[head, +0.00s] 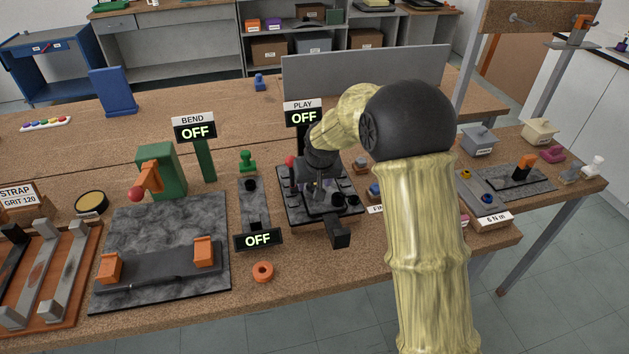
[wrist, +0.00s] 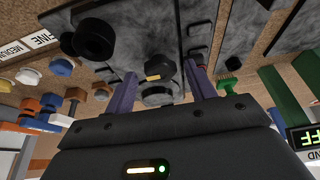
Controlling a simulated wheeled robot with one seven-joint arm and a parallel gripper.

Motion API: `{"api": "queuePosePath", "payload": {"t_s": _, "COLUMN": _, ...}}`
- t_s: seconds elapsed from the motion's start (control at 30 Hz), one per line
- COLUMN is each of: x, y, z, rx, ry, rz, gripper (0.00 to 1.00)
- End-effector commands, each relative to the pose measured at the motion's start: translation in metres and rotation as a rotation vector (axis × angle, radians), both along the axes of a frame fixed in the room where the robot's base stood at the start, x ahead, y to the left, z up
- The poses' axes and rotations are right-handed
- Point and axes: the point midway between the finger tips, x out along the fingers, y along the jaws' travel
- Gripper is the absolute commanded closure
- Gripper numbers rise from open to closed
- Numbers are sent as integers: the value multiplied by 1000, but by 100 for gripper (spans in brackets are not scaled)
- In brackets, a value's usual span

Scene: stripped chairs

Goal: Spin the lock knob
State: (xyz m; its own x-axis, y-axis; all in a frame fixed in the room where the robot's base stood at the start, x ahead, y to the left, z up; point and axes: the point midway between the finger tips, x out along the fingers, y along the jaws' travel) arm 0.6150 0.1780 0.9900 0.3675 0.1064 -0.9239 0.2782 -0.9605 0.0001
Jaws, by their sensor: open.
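My gripper (head: 326,192) is over the dark fixture (head: 292,208) under the PLAY sign in the head view, and my arm hides part of that fixture. In the wrist view my gripper (wrist: 158,84) has its two purple fingers apart. A small black knob with a yellow mark (wrist: 160,69) shows between them; it is likely the lock knob. I cannot tell whether the fingers touch it. A round grey ring (wrist: 160,95) lies beside the knob. A larger black knob (wrist: 95,38) stands out from the fixture, away from the fingers.
The PLAY sign (head: 303,113) reads OFF, as do the BEND sign (head: 195,130) and a front display (head: 258,239). A green post (head: 248,161) and an orange ring (head: 263,271) are left of the fixture. A grey panel (head: 370,75) stands behind.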

Motion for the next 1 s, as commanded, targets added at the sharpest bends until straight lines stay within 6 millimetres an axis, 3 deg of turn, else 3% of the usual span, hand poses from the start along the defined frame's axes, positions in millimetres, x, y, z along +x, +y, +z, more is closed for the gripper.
{"api": "queuePosePath", "payload": {"t_s": 0.2, "x": 0, "y": 1, "z": 0, "rx": 1, "ry": 0, "rz": 1, "gripper": 45}}
{"api": "queuePosePath", "payload": {"t_s": 0.43, "x": 0, "y": 1, "z": 0, "rx": 0, "ry": 0, "rz": 1, "gripper": 88}}
{"api": "queuePosePath", "payload": {"t_s": 0.47, "x": 0, "y": 1, "z": 0, "rx": 0, "ry": 0, "rz": 1, "gripper": 90}}
{"api": "queuePosePath", "payload": {"t_s": 1.0, "x": 1, "y": -2, "z": 2, "rx": 3, "ry": 0, "rz": 104, "gripper": 90}}
